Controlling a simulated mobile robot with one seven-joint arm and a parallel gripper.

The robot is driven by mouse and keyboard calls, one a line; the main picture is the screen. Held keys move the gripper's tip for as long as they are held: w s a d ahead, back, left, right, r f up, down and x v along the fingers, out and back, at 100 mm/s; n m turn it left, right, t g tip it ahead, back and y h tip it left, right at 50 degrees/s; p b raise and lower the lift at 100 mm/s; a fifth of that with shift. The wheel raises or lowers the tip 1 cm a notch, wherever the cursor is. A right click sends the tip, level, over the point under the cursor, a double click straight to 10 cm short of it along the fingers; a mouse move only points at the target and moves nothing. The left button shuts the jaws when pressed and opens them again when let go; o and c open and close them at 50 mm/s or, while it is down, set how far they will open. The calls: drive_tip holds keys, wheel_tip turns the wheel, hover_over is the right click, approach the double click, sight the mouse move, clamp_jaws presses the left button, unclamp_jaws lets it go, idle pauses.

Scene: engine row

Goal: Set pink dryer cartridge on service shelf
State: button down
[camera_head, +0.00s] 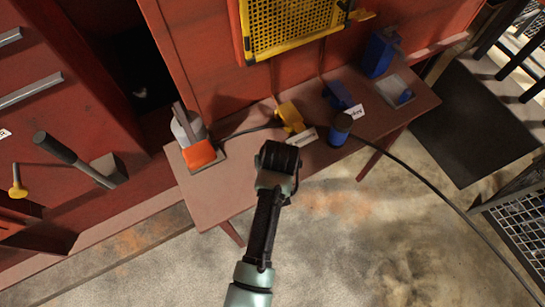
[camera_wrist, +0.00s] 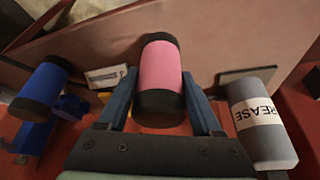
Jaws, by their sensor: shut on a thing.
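The pink dryer cartridge (camera_wrist: 161,66), a pink cylinder with black ends, stands between the two fingers of my gripper (camera_wrist: 159,90) in the wrist view. The fingers are shut on its sides. In the head view my gripper (camera_head: 277,180) is at the front edge of the reddish-brown shelf (camera_head: 235,187). Only a dark end shows there; the pink body is hidden. The shelf surface also shows behind the cartridge in the wrist view (camera_wrist: 215,45). I cannot tell whether the cartridge touches the shelf.
A blue cartridge (camera_head: 341,126) with a dark top stands to the right, by a black cable. A grease can (camera_head: 186,126) and an orange item (camera_head: 199,155) are at the left end. A yellow part (camera_head: 290,117) and a white label (camera_head: 303,138) lie behind my gripper.

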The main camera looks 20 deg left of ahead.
drive_tip(key=shift+a+f, duration=0.1)
drive_tip(key=shift+f, duration=0.55)
drive_tip(key=shift+f, duration=0.1)
drive_tip(key=shift+c, duration=0.2)
unclamp_jaws()
drive_tip(key=shift+f, duration=0.1)
